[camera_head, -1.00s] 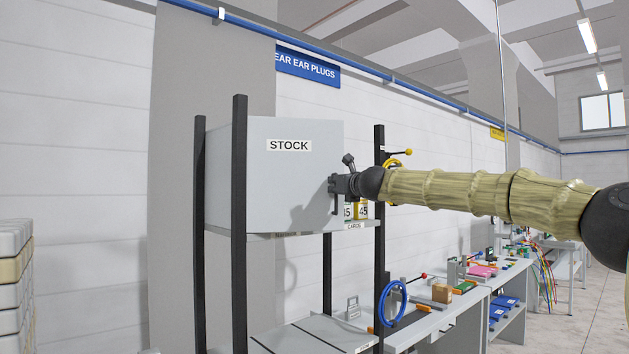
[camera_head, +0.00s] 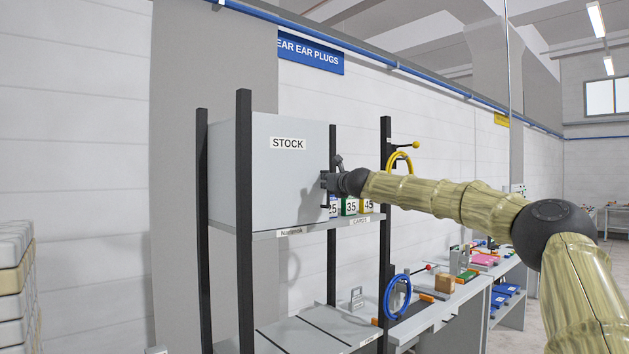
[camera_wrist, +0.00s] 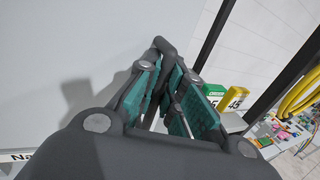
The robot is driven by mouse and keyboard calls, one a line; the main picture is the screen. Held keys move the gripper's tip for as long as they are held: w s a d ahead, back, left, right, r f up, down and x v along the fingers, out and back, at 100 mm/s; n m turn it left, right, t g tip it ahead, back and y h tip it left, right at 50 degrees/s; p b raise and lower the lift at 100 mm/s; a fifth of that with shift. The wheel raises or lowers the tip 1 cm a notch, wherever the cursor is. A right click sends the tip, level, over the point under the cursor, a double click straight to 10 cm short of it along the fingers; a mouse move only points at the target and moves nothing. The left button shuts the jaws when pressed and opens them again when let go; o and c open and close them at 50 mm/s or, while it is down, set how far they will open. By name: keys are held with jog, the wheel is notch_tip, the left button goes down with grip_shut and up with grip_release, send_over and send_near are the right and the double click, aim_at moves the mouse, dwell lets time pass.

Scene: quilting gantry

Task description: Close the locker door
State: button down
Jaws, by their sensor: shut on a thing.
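The locker door (camera_head: 285,180) is a pale grey panel marked STOCK on the upper shelf of a black-posted rack. Its lower edge lies close to the line of the shelf front; whether it is fully shut I cannot tell. My gripper (camera_head: 326,181) is at the door's right edge, shut on the dark door handle. In the wrist view the green-padded fingers (camera_wrist: 165,95) close around the handle (camera_wrist: 166,50), with the grey door (camera_wrist: 60,50) to the left. The handle is partly hidden by the fingers.
Numbered boxes (camera_head: 349,205) stand on the shelf right of the door. A black rack post (camera_head: 385,250) rises beyond them, with a yellow ring (camera_head: 399,160) beside it. A workbench (camera_head: 430,318) with a blue ring (camera_head: 397,297) is lower right.

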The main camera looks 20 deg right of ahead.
jog(key=shift+d+r, duration=0.1)
jog(key=shift+r, duration=0.05)
jog(key=c, duration=1.7)
grip_release()
jog(key=shift+o, duration=0.9)
jog(key=shift+w+d, duration=0.1)
jog(key=shift+a, duration=0.2)
jog(key=s, duration=1.2)
jog(key=shift+a, duration=0.1)
